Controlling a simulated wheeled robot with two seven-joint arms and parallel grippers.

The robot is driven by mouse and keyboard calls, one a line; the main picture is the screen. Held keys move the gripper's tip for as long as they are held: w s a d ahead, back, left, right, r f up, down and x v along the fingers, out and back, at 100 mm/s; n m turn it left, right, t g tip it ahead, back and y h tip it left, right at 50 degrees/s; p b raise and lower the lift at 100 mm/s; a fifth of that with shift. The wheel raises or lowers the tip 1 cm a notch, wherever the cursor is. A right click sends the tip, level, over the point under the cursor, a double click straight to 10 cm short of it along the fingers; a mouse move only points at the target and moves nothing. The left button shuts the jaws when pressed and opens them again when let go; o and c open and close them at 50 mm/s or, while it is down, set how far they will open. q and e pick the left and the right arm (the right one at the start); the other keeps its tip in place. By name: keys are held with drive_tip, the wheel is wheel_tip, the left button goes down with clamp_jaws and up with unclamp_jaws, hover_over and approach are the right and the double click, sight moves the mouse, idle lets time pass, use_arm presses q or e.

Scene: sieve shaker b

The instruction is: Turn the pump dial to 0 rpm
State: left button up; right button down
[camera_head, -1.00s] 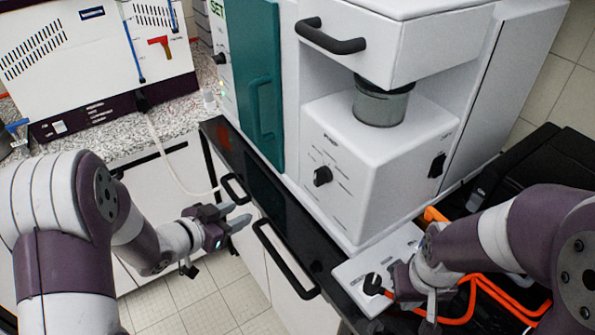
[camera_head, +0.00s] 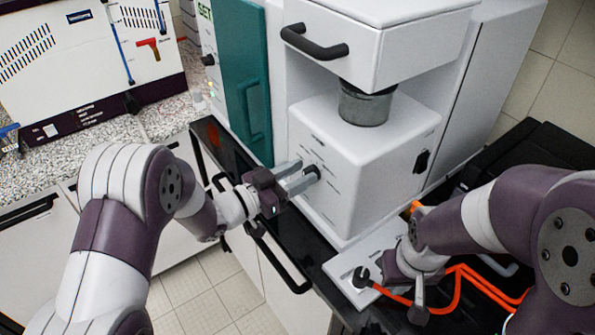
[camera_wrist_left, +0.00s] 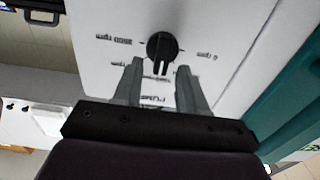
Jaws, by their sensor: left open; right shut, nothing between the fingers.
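The pump dial (camera_head: 313,172) is a round black knob on the front of the white box. In the left wrist view the dial (camera_wrist_left: 162,47) appears upside down, with its ridge pointing down the picture. Printed rpm labels surround it; the 0 rpm label (camera_wrist_left: 200,56) is at its right there. My left gripper (camera_head: 300,178) is open and faces the dial. Its two fingertips (camera_wrist_left: 159,72) lie either side of the dial's lower part; contact cannot be told. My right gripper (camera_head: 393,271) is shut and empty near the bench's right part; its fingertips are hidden.
A black knob (camera_head: 361,277) on a white panel is beside my right gripper, with an orange cable (camera_head: 458,290) close by. A grey round vessel (camera_head: 366,105) sits on top of the white box. A teal door (camera_head: 246,85) stands left of the dial.

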use_arm(q)
clamp_jaws()
drive_tip(key=n+p, duration=0.1)
drive_tip(key=n, duration=0.2)
drive_tip(key=n+p, duration=0.2)
drive_tip(key=w+n+p, duration=0.1)
drive_tip(key=n+p, duration=0.1)
drive_tip(key=n, duration=0.1)
drive_tip(key=shift+a+f+n, duration=0.1)
drive_tip(key=shift+a+n, duration=0.2)
drive_tip(key=shift+a, duration=0.05)
drive_tip(key=n+p, duration=0.1)
drive_tip(key=n, duration=0.1)
drive_tip(key=n+p, duration=0.1)
drive_tip(key=n, duration=0.2)
drive_tip(key=shift+w+a+f+p, duration=0.2)
drive_tip(key=shift+f+p, duration=0.1)
drive_tip(key=shift+f, duration=0.1)
drive_tip(key=shift+f+n+p, duration=0.2)
drive_tip(key=shift+n+p, duration=0.15)
drive_tip(key=shift+n, duration=0.7)
drive_tip(key=shift+f+n+p, duration=0.2)
drive_tip(key=shift+n+p, duration=0.1)
drive_tip(key=shift+n, duration=0.75)
